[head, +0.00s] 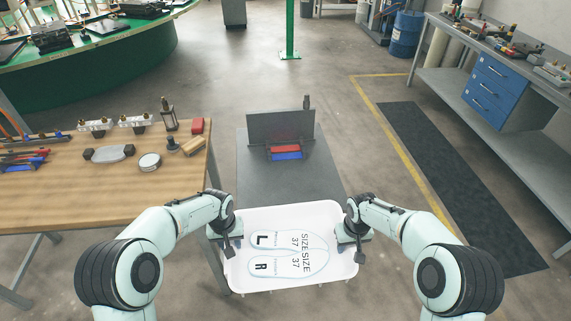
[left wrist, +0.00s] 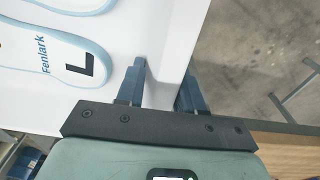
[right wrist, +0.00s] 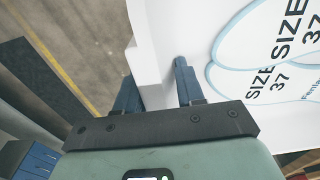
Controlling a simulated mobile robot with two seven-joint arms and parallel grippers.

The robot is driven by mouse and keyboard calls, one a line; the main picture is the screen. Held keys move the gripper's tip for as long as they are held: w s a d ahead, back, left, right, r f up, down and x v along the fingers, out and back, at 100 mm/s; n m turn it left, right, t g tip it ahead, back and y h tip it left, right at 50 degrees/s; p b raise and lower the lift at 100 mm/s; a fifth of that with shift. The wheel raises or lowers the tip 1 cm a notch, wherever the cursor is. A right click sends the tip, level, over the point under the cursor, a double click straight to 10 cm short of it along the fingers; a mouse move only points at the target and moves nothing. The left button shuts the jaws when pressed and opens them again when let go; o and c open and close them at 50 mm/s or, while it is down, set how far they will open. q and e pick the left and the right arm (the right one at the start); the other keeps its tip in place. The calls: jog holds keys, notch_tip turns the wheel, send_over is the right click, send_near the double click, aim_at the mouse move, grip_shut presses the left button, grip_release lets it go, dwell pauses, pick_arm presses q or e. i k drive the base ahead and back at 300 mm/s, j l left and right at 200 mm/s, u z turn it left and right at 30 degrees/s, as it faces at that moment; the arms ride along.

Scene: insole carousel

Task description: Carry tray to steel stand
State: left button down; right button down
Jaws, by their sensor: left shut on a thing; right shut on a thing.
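A white tray (head: 290,213) is held level in front of me at the bottom of the head view. A pair of pale insoles (head: 287,258) marked L, R and size 37 lies in it. My left gripper (head: 229,232) is shut on the tray's left wall, which shows between its fingers in the left wrist view (left wrist: 160,88). My right gripper (head: 350,234) is shut on the right wall, also between the fingers in the right wrist view (right wrist: 155,84). A dark grey stand (head: 265,180) is straight ahead; the tray overlaps its near edge in the picture.
The stand has an upright back panel (head: 282,127) with red and blue blocks (head: 286,154) before it. A wooden bench (head: 100,190) with tools is close on the left. A grey workbench with blue drawers (head: 497,92) is at right. Floor right of the stand is clear.

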aim_at(290, 187)
jog(key=i, duration=1)
